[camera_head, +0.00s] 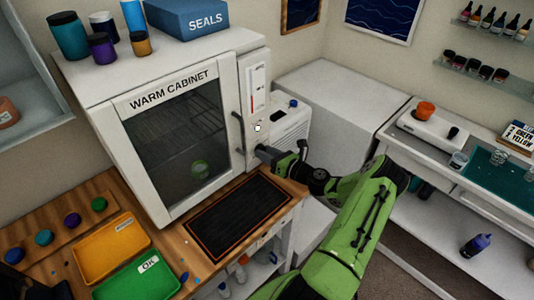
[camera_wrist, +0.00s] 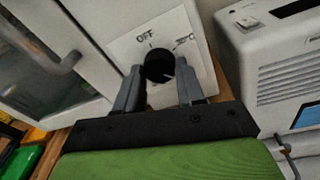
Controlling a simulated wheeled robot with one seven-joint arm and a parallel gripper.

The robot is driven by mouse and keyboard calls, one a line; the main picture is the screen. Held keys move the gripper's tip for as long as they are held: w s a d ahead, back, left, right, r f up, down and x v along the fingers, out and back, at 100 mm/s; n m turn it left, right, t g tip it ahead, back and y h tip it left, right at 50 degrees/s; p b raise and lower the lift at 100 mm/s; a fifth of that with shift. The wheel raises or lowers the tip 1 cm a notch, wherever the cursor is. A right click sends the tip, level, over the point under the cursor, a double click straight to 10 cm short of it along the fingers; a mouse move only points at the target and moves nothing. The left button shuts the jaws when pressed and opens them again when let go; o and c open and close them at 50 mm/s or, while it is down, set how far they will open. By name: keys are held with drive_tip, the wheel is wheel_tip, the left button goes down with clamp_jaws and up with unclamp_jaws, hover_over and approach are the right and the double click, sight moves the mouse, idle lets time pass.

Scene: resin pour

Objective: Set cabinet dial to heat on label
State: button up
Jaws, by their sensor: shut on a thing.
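The white warm cabinet (camera_head: 181,77) stands on the wooden bench with its glass door closed. Its black round dial (camera_wrist: 158,64) sits on a white plate (camera_wrist: 122,46) in the wrist view. "OFF" is printed above the dial, and a partly readable temperature label is at its upper right. A pale mark on the dial seems to point to the lower right. My gripper (camera_wrist: 158,72) is shut on the dial, one finger on each side. In the head view my gripper (camera_head: 266,153) reaches the cabinet's lower right panel and hides the dial. The lower plate is partly hidden.
The door handle (camera_head: 239,132) is just left of my gripper. A white unit with vents (camera_head: 291,127) stands close on the right. A dark framed mat (camera_head: 238,217), a green OK tray (camera_head: 139,279) and a yellow tray (camera_head: 111,248) lie in front.

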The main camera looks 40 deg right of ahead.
drive_tip(key=shift+f, duration=0.15)
drive_tip(key=o, duration=1)
drive_tip(key=shift+o, duration=0.2)
drive_tip(key=s+d+r, duration=0.1)
drive_tip(key=s, duration=1.4)
drive_tip(key=shift+s+d+r+b, duration=0.15)
drive_tip(key=shift+s+d+b, duration=0.15)
drive_tip(key=shift+s+d, duration=0.1)
drive_tip(key=shift+w, duration=0.15)
